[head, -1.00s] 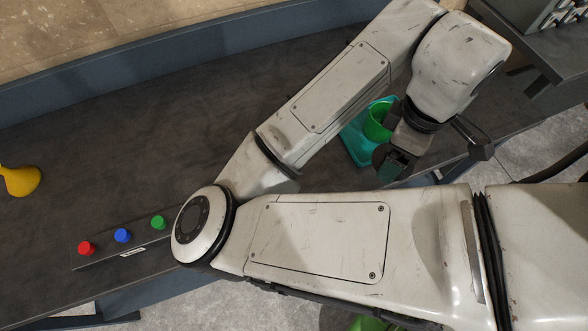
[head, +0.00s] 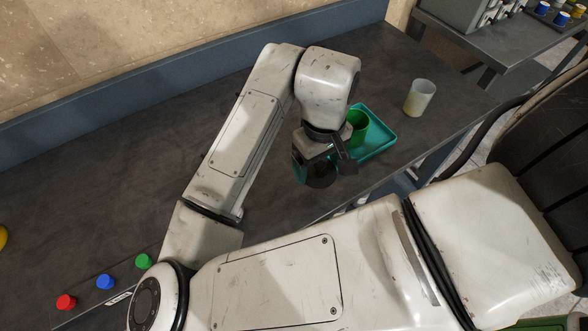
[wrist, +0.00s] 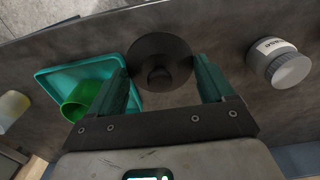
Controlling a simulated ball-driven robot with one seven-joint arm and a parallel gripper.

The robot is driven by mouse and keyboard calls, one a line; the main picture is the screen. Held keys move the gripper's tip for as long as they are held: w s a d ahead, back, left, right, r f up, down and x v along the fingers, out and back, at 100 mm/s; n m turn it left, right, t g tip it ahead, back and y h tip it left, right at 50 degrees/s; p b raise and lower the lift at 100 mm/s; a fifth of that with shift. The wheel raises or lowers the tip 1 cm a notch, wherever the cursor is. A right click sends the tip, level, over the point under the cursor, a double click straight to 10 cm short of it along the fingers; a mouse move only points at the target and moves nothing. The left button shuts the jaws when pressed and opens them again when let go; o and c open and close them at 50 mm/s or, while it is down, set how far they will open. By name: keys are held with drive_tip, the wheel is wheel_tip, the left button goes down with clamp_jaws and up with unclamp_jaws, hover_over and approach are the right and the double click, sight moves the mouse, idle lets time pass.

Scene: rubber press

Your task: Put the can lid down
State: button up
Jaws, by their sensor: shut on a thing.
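The can lid (wrist: 160,48) is a dark round disc with a small knob, seen in the wrist view between my gripper's (wrist: 160,70) two green fingers. It also shows as a dark disc in the head view (head: 321,174). My gripper (head: 318,162) is shut on the lid, above the dark table (head: 70,185), close to the teal tray (head: 377,138). How far the lid is from the table surface is hard to tell.
A green cup (head: 357,126) is in the tray. A translucent pale cup (head: 419,98) stands right of it. A labelled pale jar (wrist: 280,62) stands at right in the wrist view. Red (head: 66,302), blue (head: 105,282) and green (head: 143,261) buttons are at lower left.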

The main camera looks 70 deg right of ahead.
drive_tip(key=w+f, duration=0.2)
drive_tip(key=w+d+f, duration=0.1)
drive_tip(key=w+f, duration=0.1)
drive_tip(key=w+d+f, duration=0.1)
drive_tip(key=w+f, duration=0.1)
drive_tip(key=shift+f+p, duration=0.2)
drive_tip(key=shift+p, duration=0.15)
drive_tip(key=shift+f, duration=1.6)
drive_tip(key=shift+f, duration=0.1)
drive_tip(key=o, duration=0.9)
wheel_tip(320, 180, up, 12)
drive_tip(key=shift+r, duration=0.15)
